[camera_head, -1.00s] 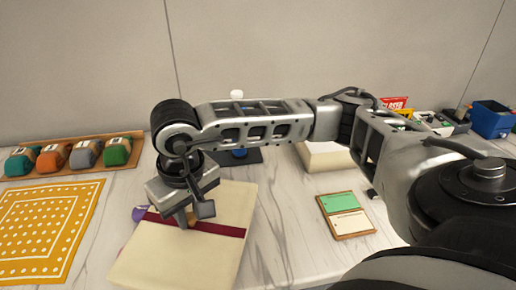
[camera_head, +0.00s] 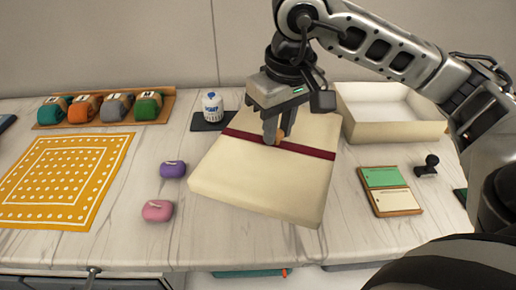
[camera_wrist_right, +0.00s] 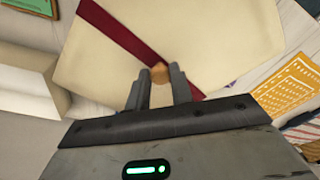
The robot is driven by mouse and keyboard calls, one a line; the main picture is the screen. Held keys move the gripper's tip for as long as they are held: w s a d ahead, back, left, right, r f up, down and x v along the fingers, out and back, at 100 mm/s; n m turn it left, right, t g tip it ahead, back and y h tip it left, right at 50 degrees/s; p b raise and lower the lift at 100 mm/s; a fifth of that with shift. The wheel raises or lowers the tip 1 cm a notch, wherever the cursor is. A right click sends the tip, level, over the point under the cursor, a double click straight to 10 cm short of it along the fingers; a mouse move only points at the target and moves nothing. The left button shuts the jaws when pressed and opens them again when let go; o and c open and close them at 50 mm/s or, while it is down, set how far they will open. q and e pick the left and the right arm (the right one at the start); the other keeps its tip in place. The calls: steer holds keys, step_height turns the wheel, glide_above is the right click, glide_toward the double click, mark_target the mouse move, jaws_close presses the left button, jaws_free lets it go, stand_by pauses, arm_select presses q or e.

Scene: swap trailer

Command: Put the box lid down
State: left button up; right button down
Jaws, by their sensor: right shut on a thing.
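The cream box lid (camera_head: 262,185) with a dark red band hangs slightly tilted over the middle of the counter. My right gripper (camera_head: 273,138) is shut on the lid's round wooden knob, at the red band. In the right wrist view the knob (camera_wrist_right: 158,72) shows between the fingertips, with the lid (camera_wrist_right: 215,35) beyond. The open cream box (camera_head: 395,125) stands behind and to the right of the lid, empty as far as I see. The lid's far corner is partly hidden by the gripper. My left gripper is out of view.
A purple bundle (camera_head: 172,169) and a pink bundle (camera_head: 157,210) lie left of the lid. A yellow dotted cloth (camera_head: 62,185) lies further left. A wooden rack (camera_head: 168,108) with colored rolls, a white jar (camera_head: 212,106), a card tray (camera_head: 390,190) and a black stamp (camera_head: 428,165) stand around.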

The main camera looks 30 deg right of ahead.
mark_target(261, 133)
steer(key=w+f, duration=0.2)
steer(key=f, duration=0.1)
steer(key=w+f, duration=0.1)
steer(key=shift+w+a+f, duration=0.2)
steer(key=shift+w+a, duration=0.05)
steer(key=shift+w, duration=0.15)
steer(key=shift+w+f, duration=0.4)
steer(key=shift+f, duration=0.05)
steer(key=f, duration=0.1)
steer(key=f+p, duration=0.1)
steer(key=f, duration=0.1)
steer(key=shift+w+f, duration=0.1)
steer(key=shift+w, duration=0.2)
steer(key=shift+f, duration=0.3)
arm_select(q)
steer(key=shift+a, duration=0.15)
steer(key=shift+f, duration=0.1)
